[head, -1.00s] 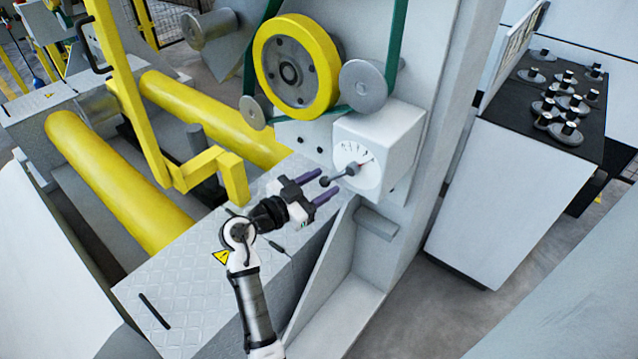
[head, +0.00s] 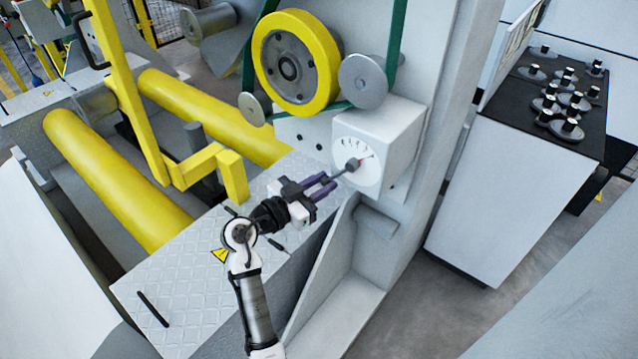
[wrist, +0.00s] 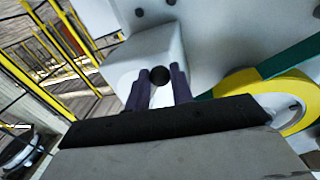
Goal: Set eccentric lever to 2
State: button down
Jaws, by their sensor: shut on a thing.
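The eccentric lever (head: 345,171) is a grey rod with a dark knob on a round white dial (head: 369,175), on the front of a white box (head: 392,138). The lever's arm points to the lower left from the dial's centre, and a red mark shows at the dial's upper right. The scale's numbers are too small to read. My gripper (head: 327,184) has purple fingers and is shut on the lever's knob end. In the wrist view my fingers (wrist: 159,88) stand on either side of the dark round knob (wrist: 159,74), with the white box behind.
A yellow wheel (head: 328,62) with a green belt (head: 396,35) and a grey pulley (head: 363,81) sits just above the dial box. A yellow frame (head: 235,178) stands left of my gripper. A treadplate surface (head: 175,290) lies below.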

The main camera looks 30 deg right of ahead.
jog(key=s+n+b, duration=0.1)
jog(key=f+n, duration=0.1)
jog(key=n, duration=0.1)
jog(key=shift+s+d+f+h+b, duration=0.3)
jog(key=shift+s+b, duration=0.05)
jog(key=shift+s, duration=0.05)
jog(key=shift+s+d+f+n+t+h+b, duration=0.1)
jog(key=shift+s+d+n+t, duration=0.1)
jog(key=shift+s+n, duration=0.5)
jog(key=shift+s+d+f+n+t+h+b, duration=0.1)
jog(key=shift+s+d+n+t, duration=0.15)
jog(key=shift+n, duration=0.8)
jog(key=shift+s+d+f+n+t+h+b, duration=0.15)
jog(key=shift+s+n, duration=0.4)
jog(key=shift+n, duration=0.3)
jog(key=shift+a+r, duration=0.1)
jog(key=c, duration=1.2)
grip_release()
jog(key=b+v, duration=0.2)
jog(key=v, duration=1.1)
jog(key=shift+a+b, duration=0.4)
jog(key=shift+s, duration=0.1)
